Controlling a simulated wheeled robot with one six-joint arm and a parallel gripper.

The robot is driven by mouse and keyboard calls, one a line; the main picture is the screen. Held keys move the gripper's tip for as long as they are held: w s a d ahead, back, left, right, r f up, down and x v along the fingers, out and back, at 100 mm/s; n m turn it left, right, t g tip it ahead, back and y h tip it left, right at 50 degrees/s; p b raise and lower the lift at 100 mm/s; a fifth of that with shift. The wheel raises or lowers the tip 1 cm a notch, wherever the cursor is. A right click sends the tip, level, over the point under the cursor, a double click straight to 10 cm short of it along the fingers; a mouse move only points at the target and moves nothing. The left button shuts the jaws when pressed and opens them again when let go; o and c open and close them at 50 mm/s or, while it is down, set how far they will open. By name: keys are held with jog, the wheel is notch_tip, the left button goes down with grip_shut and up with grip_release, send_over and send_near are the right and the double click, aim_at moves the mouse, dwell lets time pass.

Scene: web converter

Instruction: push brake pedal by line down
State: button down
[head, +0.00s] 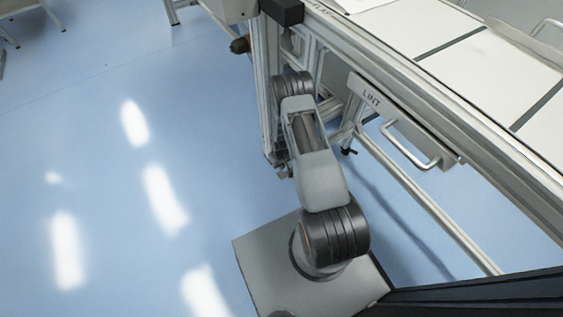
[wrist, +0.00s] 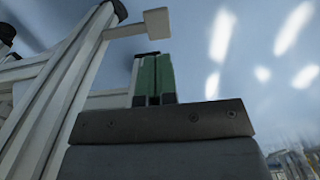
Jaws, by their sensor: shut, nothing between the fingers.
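In the wrist view, my gripper (wrist: 153,82) has its two green fingers side by side, shut and empty. Just past the fingertips, a pale block (wrist: 158,22) sits on the end of a short bar that sticks out from a metal frame. It may be the brake pedal, but I cannot tell for sure. Whether the fingertips touch it is unclear. In the head view, my arm stands beside the machine frame and its far end folds down next to a frame post. My fingers are not clear there, and I cannot make out a pedal.
The aluminium machine frame (head: 262,90) rises close beside my arm. A drawer marked LINT (head: 405,120) with a handle is on the right, below pale tabletop panels (head: 470,65). The blue floor (head: 110,200) on the left is clear.

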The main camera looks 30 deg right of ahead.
aim_at(281, 175)
notch_tip(281, 175, down, 8)
jog(key=b, duration=0.2)
jog(key=shift+r+b, duration=0.2)
jog(key=shift+b, duration=0.15)
jog(key=shift+f, duration=0.15)
